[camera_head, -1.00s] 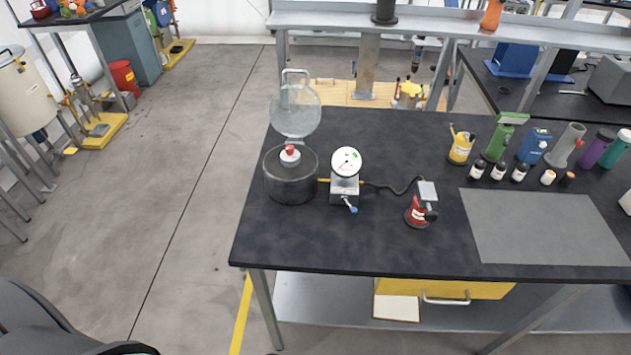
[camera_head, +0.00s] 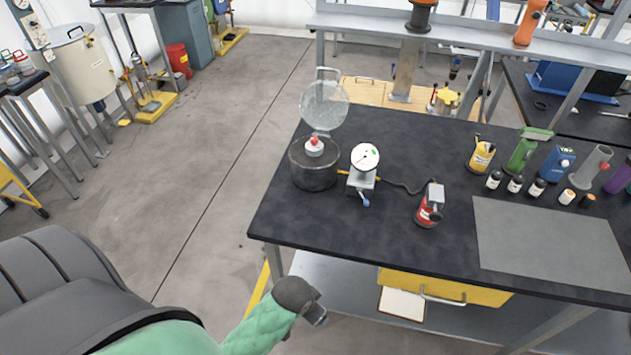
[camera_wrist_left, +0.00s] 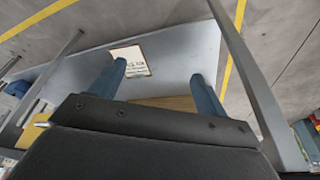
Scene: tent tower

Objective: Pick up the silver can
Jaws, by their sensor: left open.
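I cannot make out a plain silver can for certain. A clear-walled dark pot (camera_head: 313,177) with a raised round lid (camera_head: 324,104) stands at the left of the black table (camera_head: 330,228). A white piece with a red top (camera_head: 314,147) sits in the pot's mouth. A white-faced gauge on a silver block (camera_head: 361,183) stands beside it. A red base with a silver box on top (camera_head: 435,195) stands further right. My left gripper (camera_head: 316,317) is below the table's front edge, apart from all these. In the left wrist view its blue fingers (camera_wrist_left: 158,70) are spread and empty. My right gripper is out of view.
A grey mat (camera_head: 550,240) lies at the table's right. Several small bottles (camera_head: 515,184) and coloured holders (camera_head: 527,150) stand behind it. A yellow drawer (camera_head: 445,285) is under the tabletop. A shelf (camera_head: 460,32) spans the back.

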